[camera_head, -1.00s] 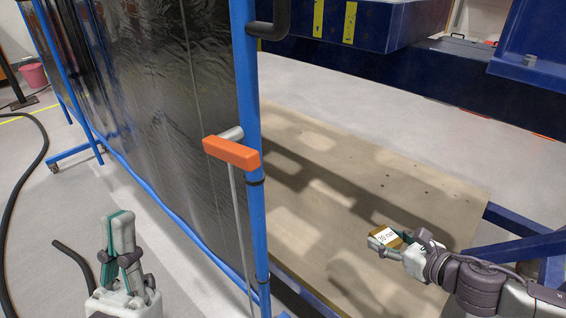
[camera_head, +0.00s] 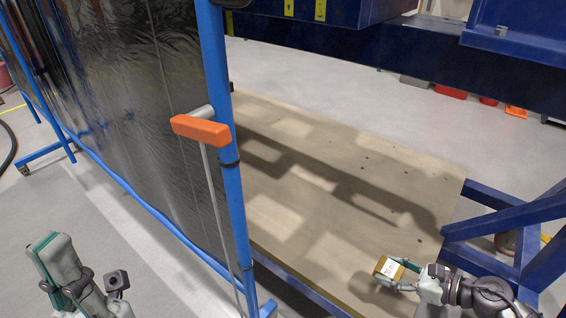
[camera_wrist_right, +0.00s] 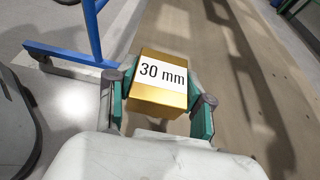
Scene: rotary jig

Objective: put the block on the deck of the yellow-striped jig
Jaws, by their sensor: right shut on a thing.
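The block (camera_head: 386,268) is gold with a white label; in the right wrist view the block (camera_wrist_right: 158,98) reads "30 mm". My right gripper (camera_head: 393,274) is shut on it, with green finger pads on both sides (camera_wrist_right: 158,100). In the head view the block appears in front of the near right part of the wooden deck (camera_head: 310,205); its height above the deck is unclear. Yellow stripes (camera_head: 320,10) mark the blue jig body (camera_head: 345,12) above the deck. My left gripper (camera_head: 50,262) is at lower left, away from the block, its finger opening unclear.
A blue-framed dark curtain screen (camera_head: 120,110) stands left of the deck. An orange handle (camera_head: 200,130) sticks out by its post (camera_head: 222,150). Blue beams (camera_head: 510,225) stand at the deck's right end. The deck's visible top is bare.

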